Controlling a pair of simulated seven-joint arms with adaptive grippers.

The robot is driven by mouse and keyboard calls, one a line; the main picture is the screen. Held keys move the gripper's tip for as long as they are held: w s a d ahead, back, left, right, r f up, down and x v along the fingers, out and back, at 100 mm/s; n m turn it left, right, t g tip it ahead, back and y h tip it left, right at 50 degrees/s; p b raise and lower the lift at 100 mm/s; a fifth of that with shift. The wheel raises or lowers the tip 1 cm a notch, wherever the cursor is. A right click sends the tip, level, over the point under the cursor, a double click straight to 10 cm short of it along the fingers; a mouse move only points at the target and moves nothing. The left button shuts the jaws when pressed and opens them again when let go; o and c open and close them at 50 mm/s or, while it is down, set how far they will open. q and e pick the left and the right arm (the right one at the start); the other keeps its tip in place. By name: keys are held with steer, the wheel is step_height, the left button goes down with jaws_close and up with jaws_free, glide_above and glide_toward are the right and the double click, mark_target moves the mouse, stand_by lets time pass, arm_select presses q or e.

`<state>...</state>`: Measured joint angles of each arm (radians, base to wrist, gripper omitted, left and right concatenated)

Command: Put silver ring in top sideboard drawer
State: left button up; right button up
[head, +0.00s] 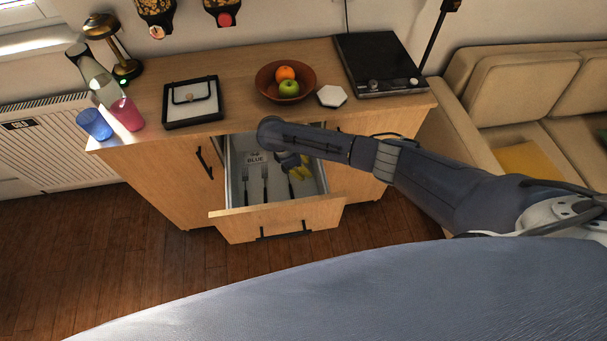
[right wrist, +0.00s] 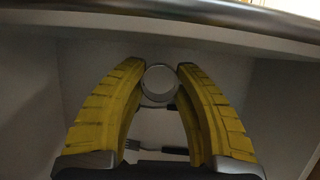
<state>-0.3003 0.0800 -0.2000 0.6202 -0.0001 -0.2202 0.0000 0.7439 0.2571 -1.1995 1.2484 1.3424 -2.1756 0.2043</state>
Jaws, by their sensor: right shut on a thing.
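The top sideboard drawer (head: 275,218) is pulled open in the head view, with cutlery lying inside it. My right gripper (right wrist: 160,88) has its yellow fingers shut on the silver ring (right wrist: 159,98), which sits between the fingertips in the right wrist view. In the head view the right gripper (head: 300,165) reaches down over the open drawer, partly hidden by my own arm. I cannot make out the ring in the head view. The drawer's pale interior (right wrist: 270,100) lies below the fingers in the right wrist view. My left gripper is not in view.
A small card reading BLUE (head: 255,158) stands at the drawer's back, with several forks (head: 265,185) in front.

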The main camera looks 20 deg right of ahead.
mark_target(306, 178)
steer(key=shift+f, duration=2.15)
steer(key=o, duration=0.9)
steer(key=shift+f, duration=0.1)
steer(key=v, duration=1.2)
